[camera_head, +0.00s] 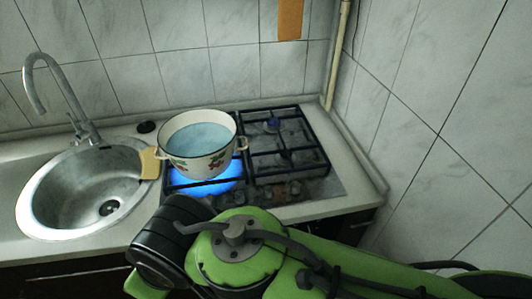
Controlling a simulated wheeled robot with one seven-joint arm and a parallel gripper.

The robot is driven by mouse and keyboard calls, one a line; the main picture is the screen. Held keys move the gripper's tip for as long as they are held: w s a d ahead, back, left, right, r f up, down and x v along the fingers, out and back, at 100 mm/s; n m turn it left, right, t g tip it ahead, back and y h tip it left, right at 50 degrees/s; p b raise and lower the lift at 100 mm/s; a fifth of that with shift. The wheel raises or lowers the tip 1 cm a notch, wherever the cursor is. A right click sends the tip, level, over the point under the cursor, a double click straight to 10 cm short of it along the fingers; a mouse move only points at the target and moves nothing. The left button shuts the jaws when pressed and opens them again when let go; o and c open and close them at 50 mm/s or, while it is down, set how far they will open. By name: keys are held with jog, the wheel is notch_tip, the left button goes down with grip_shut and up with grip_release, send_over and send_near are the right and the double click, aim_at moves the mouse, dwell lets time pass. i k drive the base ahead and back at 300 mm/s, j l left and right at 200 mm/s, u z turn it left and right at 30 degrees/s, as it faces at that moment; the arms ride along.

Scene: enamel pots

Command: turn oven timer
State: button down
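I cannot make out an oven timer in this view. The gas hob (318,188) is set into the white counter, and small knobs (294,188) show along its front edge. My green arm with black joints crosses the bottom of the view in front of the counter. It hides part of the counter front and whatever lies below the hob. My gripper is not in view, so I cannot see where it is or whether it is open.
A white enamel pot (200,159) with a fruit pattern holds bluish liquid. It stands over a lit blue flame (222,183) at the hob's left. A steel sink (62,190) with a tall tap (62,85) lies left. Tiled walls close off the back and right.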

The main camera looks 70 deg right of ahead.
aim_at(307, 228)
jog(key=z, duration=3.05)
jog(key=k+u, duration=0.1)
jog(key=u, duration=0.25)
jog(key=k+u, duration=0.1)
jog(key=u, duration=0.3)
jog(key=k+j+u, duration=0.1)
jog(key=u, duration=0.25)
